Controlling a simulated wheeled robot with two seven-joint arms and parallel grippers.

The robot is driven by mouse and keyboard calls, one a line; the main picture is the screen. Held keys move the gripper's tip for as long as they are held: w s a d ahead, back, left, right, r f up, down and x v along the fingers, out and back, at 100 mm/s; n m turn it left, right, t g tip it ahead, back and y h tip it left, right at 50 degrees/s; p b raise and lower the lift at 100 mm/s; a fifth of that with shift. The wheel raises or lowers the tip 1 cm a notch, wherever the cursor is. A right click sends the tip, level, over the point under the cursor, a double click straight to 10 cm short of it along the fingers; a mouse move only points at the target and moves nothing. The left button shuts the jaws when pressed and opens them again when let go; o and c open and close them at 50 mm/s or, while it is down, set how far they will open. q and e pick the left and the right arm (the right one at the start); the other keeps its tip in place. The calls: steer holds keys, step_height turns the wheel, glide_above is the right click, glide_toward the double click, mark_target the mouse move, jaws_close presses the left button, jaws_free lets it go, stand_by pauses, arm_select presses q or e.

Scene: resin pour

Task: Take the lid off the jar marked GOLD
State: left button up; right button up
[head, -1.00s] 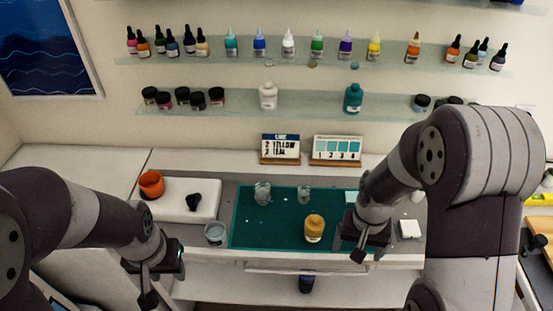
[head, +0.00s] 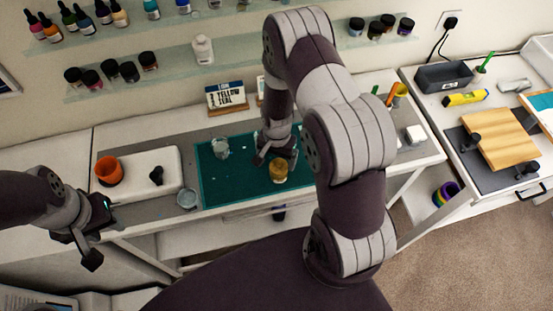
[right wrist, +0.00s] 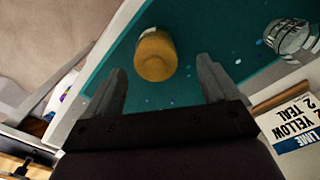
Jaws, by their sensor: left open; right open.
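A gold-yellow jar (head: 279,172) stands on the teal mat (head: 225,190), near its front edge. In the right wrist view the jar (right wrist: 152,38) shows its rounded gold lid (right wrist: 155,66) towards me; a pale label is partly visible, but its writing cannot be read. My right gripper (head: 268,152) is open and empty, just behind the jar in the head view. In the right wrist view the jar lies beyond and between the open fingers (right wrist: 161,74), apart from them. My left gripper (head: 97,228) is open and empty, left of the mat at the table's front.
A clear cup (head: 220,148) stands on the mat, and another cup (head: 187,198) stands left of it. My right arm hides the mat's right part.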

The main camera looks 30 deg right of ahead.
steer(key=shift+s+d+f, duration=0.1)
steer(key=shift+s+f, duration=0.05)
steer(key=shift+f, duration=0.45)
steer(key=shift+s+d+f, duration=0.2)
steer(key=shift+s+f, duration=0.05)
steer(key=shift+f, duration=0.15)
steer(key=shift+w+a, duration=0.15)
steer(key=shift+w, duration=0.05)
steer(key=c, duration=0.9)
steer(key=shift+c, duration=1)
